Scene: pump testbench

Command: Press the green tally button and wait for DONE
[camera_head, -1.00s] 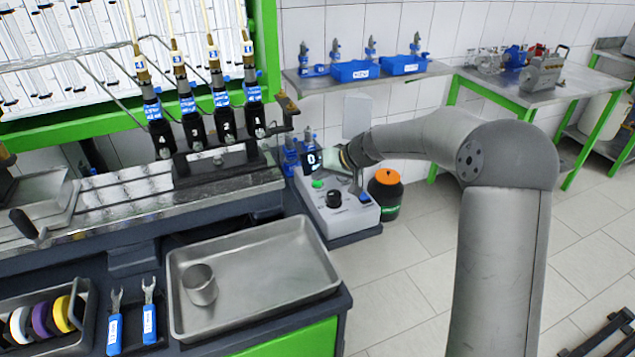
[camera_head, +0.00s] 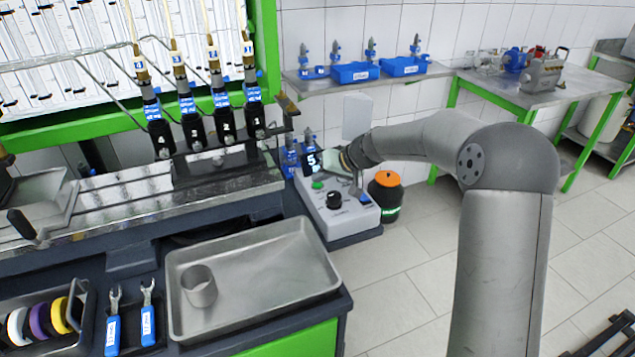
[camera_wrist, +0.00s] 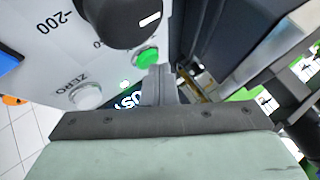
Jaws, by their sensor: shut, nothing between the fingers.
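A grey control box (camera_head: 342,214) stands at the right end of the bench. Its green button (camera_head: 317,184) also shows in the wrist view (camera_wrist: 147,57), uncovered. A black knob (camera_head: 334,199) sits near it. The small dark display (camera_head: 311,161) reads 5 in the head view. In the wrist view, part of lit display text (camera_wrist: 130,100) shows, apparently "US", the rest hidden by my gripper. My gripper (camera_wrist: 159,82) is shut and empty, its fingertips close beside the green button; I cannot tell whether they touch it.
A ZERO button (camera_wrist: 87,96) is left of my fingers in the wrist view. A black canister with an orange lid (camera_head: 387,197) stands right of the box. Dark injector holders (camera_head: 226,127) stand left, and a metal tray (camera_head: 250,280) lies in front.

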